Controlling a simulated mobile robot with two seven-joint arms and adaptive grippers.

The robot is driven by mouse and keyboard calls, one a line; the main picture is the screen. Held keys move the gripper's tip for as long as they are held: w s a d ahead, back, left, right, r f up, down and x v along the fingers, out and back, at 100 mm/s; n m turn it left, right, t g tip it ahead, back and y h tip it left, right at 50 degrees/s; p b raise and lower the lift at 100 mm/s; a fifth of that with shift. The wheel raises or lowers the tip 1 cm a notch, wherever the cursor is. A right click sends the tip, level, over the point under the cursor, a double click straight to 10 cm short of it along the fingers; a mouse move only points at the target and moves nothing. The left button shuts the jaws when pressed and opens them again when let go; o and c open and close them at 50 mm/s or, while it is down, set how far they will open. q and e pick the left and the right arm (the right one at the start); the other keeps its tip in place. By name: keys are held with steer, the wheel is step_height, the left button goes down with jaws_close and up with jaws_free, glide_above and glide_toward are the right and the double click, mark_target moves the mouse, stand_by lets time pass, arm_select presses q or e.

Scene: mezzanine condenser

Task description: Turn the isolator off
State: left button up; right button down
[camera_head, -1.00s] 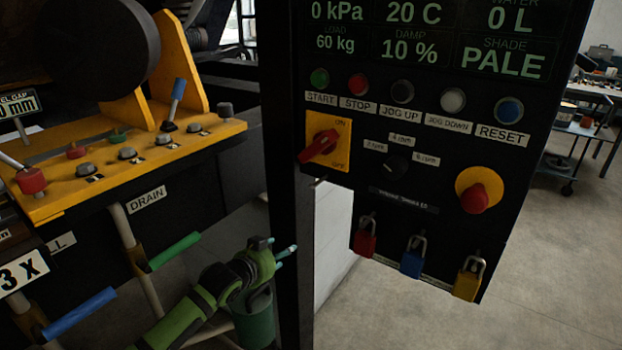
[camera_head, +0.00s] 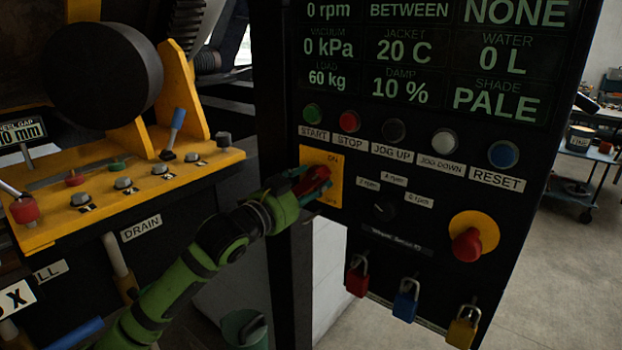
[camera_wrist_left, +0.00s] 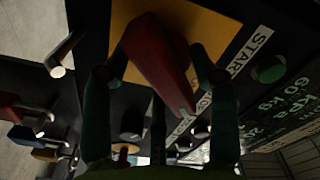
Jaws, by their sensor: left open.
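The isolator is a red handle (camera_head: 318,178) on a yellow plate (camera_head: 320,156) with ON at its top and a lettered mark at its bottom. The handle lies at a slant. My left gripper (camera_head: 306,185) is at the isolator and partly hides the handle in the head view. My right gripper is not in view.
A row of push buttons, START (camera_head: 312,113) to RESET (camera_head: 503,154), runs above the isolator. A black selector (camera_head: 384,210) and a red stop knob (camera_head: 467,245) are to its right. Several padlocks (camera_head: 405,300) hang below. A yellow lever console (camera_head: 130,190) stands left.

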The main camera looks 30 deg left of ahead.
arm_select(q)
steer(key=shift+w, duration=0.35)
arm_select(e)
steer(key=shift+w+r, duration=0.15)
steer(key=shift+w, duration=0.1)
arm_select(q)
steer(key=c, duration=1.1)
steer(key=shift+c, duration=0.2)
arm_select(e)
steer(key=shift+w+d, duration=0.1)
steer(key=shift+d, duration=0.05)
